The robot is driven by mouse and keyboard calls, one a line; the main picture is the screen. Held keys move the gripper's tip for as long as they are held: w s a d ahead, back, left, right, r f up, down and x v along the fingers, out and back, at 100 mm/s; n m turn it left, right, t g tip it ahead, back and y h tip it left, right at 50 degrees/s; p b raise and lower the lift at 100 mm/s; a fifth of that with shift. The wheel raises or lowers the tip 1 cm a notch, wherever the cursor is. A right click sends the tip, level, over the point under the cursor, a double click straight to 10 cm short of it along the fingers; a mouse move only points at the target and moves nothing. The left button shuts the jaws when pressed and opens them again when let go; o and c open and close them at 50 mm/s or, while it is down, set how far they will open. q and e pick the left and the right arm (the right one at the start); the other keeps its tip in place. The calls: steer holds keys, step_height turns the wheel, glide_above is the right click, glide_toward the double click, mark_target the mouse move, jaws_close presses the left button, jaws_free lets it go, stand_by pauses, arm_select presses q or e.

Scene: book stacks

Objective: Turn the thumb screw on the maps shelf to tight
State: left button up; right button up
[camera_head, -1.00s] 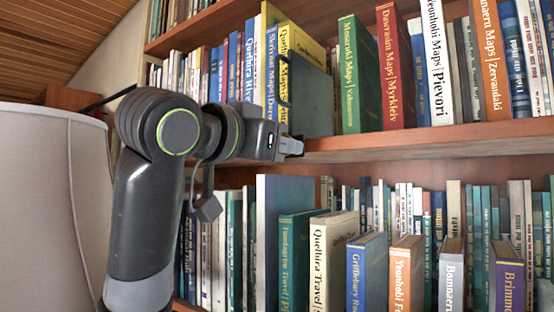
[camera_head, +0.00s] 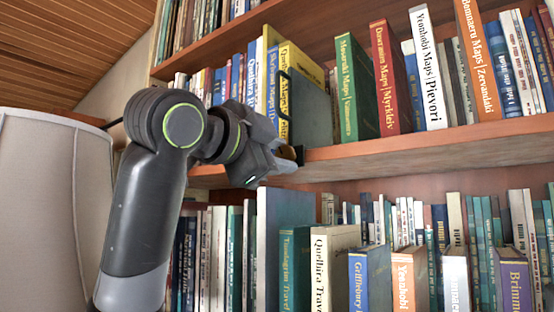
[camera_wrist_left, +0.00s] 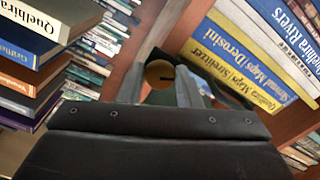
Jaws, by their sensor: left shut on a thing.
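The maps shelf (camera_head: 430,148) is a reddish-brown board with upright map books on it, in the head view. My left gripper (camera_head: 297,155) is at its front edge, left of centre, below the yellow and blue map books. In the left wrist view, the thumb screw (camera_wrist_left: 159,73) is a round brass-coloured knob with a dark mark on its face. It sits between the two fingers of my left gripper, which are shut on it. In the head view the gripper mostly hides the screw. My right gripper is out of view.
Map books such as the green one (camera_head: 356,90) stand above the board. The lower shelf holds travel books, including a cream one (camera_head: 333,265) sticking out forward. A pale lampshade (camera_head: 50,215) stands close to my left arm.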

arm_select(q)
steer(key=shift+r+m+b, duration=0.1)
steer(key=shift+m+b, duration=0.2)
steer(key=shift+m, duration=1.7)
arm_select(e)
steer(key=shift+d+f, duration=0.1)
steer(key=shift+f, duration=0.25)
arm_select(q)
steer(key=o, duration=1)
steer(key=shift+w+d, duration=0.1)
steer(key=shift+c, duration=0.2)
